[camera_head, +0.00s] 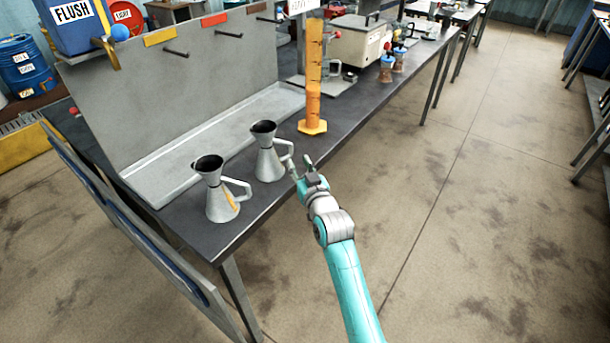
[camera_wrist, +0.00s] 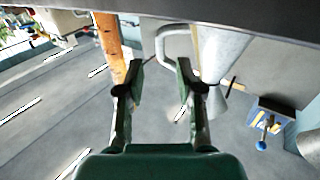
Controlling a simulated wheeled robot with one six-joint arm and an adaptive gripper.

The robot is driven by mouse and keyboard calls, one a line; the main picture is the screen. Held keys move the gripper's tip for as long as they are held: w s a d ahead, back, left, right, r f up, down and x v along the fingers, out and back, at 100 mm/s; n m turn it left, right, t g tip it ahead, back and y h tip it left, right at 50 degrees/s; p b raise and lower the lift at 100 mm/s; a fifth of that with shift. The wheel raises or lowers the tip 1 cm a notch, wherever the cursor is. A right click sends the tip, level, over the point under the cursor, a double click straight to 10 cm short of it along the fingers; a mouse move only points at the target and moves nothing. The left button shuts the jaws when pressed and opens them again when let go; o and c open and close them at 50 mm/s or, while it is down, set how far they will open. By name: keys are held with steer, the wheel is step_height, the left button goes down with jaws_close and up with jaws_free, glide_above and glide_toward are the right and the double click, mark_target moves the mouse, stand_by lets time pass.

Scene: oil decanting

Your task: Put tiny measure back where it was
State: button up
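Two grey metal pouring measures with dark open mouths and side handles stand upright on the dark bench. The nearer measure (camera_head: 221,199) has an orange mark on its side. The farther measure (camera_head: 268,160) stands behind it to the right; I cannot tell which is the tiny one. My gripper (camera_head: 298,164) is beside the farther measure's handle, to its right. In the wrist view my gripper (camera_wrist: 160,76) is open, with nothing between its fingers.
An orange graduated cylinder (camera_head: 313,85) stands on the bench right of the measures. Behind is a grey panel (camera_head: 190,85) with several pegs and coloured labels, above a shallow tray (camera_head: 215,135). A blue FLUSH container (camera_head: 75,25) is upper left. Floor right of the bench is clear.

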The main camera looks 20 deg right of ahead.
steer(key=s, duration=0.4)
steer(key=shift+s, duration=0.25)
steer(key=s+f+g, duration=0.1)
steer(key=s+f, duration=0.4)
steer(key=s, duration=0.4)
steer(key=s+f, duration=0.4)
steer(key=s, duration=0.5)
steer(key=s+f+g, duration=0.1)
steer(key=s+f, duration=0.4)
steer(key=s, duration=0.5)
steer(key=s+r, duration=0.3)
steer(key=s, duration=1)
steer(key=s+r+g, duration=0.1)
steer(key=s+r, duration=0.3)
steer(key=s, duration=1)
steer(key=shift+a+h, duration=0.15)
steer(key=shift+h, duration=0.15)
